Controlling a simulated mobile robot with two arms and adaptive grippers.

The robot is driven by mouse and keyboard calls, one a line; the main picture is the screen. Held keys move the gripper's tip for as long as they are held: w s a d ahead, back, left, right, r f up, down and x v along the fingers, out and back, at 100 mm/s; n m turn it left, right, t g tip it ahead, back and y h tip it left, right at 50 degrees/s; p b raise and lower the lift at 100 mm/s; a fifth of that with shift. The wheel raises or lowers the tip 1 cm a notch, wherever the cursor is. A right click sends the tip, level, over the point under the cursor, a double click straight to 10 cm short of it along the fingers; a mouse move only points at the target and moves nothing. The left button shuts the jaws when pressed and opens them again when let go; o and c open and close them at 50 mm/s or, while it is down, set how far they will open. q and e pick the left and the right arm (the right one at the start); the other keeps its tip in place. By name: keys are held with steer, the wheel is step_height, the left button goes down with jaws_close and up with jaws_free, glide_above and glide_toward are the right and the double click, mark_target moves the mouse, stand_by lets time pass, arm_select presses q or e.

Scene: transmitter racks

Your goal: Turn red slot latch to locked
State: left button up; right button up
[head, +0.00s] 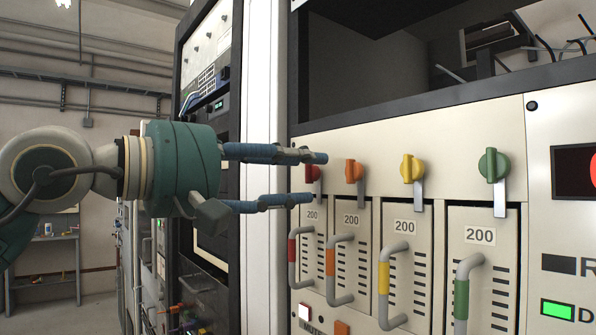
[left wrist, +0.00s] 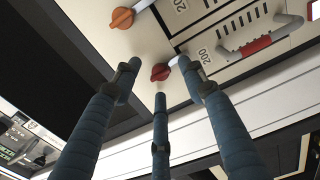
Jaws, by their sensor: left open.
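The red slot latch (head: 313,173) is a small red knob at the left end of a row of latches on the cream panel, partly hidden behind my left gripper's fingers in the head view. In the left wrist view the red latch (left wrist: 160,73) shows between the fingertips, with a pale metal tab beside it. My left gripper (head: 315,178) is open, with one finger above and one below the knob in the head view. I cannot tell whether the fingers touch it. My right gripper is not in view.
Orange (head: 354,170), yellow (head: 412,168) and green (head: 493,165) latches stand to the right, their metal tabs hanging down. Below are modules labelled 200 with projecting handles, including a red-banded handle (head: 292,251). A dark rack (head: 182,110) stands at left.

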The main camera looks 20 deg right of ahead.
arm_select(q)
steer(key=v, duration=1.1)
steer(key=shift+a, duration=0.25)
steer(key=shift+r, duration=0.1)
